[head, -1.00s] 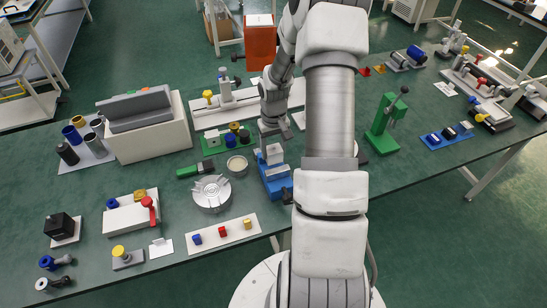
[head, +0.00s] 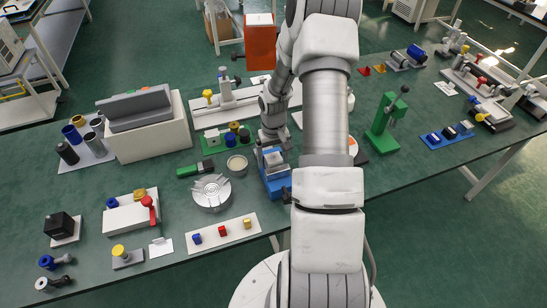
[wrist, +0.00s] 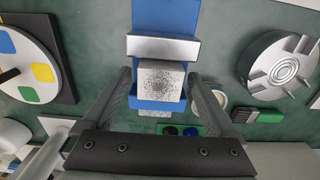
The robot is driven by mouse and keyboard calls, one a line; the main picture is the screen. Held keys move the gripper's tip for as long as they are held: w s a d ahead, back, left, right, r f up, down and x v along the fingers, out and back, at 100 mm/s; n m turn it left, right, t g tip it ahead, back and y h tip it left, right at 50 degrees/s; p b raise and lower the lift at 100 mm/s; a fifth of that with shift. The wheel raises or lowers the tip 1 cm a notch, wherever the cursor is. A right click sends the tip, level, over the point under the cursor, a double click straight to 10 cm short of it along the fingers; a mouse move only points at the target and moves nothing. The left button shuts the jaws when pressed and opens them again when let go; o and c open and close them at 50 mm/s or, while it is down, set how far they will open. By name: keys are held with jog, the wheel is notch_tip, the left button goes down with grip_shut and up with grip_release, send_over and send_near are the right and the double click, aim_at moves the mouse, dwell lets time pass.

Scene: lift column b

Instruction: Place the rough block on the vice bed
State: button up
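The rough block (wrist: 160,82), pale with dark speckles, is at the blue vice (wrist: 166,14), close beside its light grey jaw (wrist: 163,48) in the wrist view. In the head view the blue vice (head: 276,183) stands at the table's front edge, under my gripper (head: 273,145). In the wrist view my gripper (wrist: 161,80) has one finger on each side of the block, with a narrow gap seeming to show at both sides. It looks open. The block's underside is hidden, so I cannot tell whether it rests flat on the bed.
A round grey chuck (head: 211,193) stands left of the vice, with a green-handled tool (head: 195,169) behind it. A green tray of small parts (head: 226,138) lies behind left. A green press (head: 386,125) stands to the right.

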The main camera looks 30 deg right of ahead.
aim_at(273, 157)
notch_tip(273, 157, up, 12)
jog(key=shift+r+p, duration=0.15)
jog(key=shift+p, duration=0.15)
dwell(0.3)
dwell(0.5)
jog(key=s+a+r+n+t+h, duration=0.1)
jog(key=s+a+r, duration=0.1)
jog(key=a+r, duration=0.5)
jog(key=s+a+r+n+t, duration=0.15)
jog(key=a+r, duration=0.35)
jog(key=r, duration=0.5)
jog(key=s+a+r+t, duration=0.1)
jog(key=s+a+r, duration=0.1)
jog(key=s, duration=0.3)
jog(key=s+a+r+t, duration=0.1)
jog(key=s+a+r, duration=0.1)
jog(key=s+a, duration=0.2)
jog(key=s+a+r+t+y, duration=0.1)
jog(key=s+a+r, duration=0.1)
jog(key=s, duration=0.4)
jog(key=shift+a+r, duration=0.4)
jog(key=shift+a, duration=0.05)
jog(key=shift+d, duration=0.1)
